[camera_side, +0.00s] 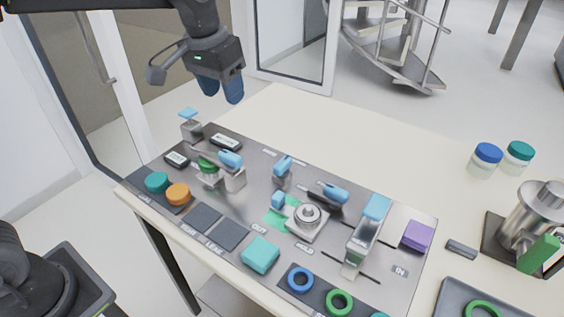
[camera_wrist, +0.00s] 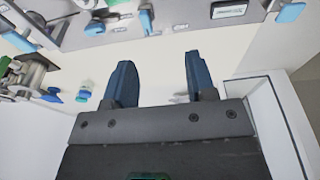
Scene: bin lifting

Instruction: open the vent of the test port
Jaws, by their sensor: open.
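My gripper (camera_side: 221,92) is open and empty, hanging above the back left of the grey metal panel (camera_side: 255,190). Its two blue fingers also show apart in the wrist view (camera_wrist: 159,68). A round metal port (camera_side: 308,215) sits on a square plate near the panel's middle, with a small blue knob (camera_side: 278,200) beside it. Blue-topped handles stand at the left (camera_side: 230,159), centre (camera_side: 283,165), right of centre (camera_side: 335,193) and right (camera_side: 376,207). A blue-topped block (camera_side: 189,115) stands at the back left corner. I cannot tell which handle is the vent.
Two small displays (camera_side: 226,141) (camera_side: 176,159) lie on the panel's left. Teal (camera_side: 157,182) and orange (camera_side: 178,194) knobs sit in front. Blue-lidded (camera_side: 487,155) and green-lidded (camera_side: 518,157) jars and a metal vessel (camera_side: 541,205) stand right. The table behind the panel is clear.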

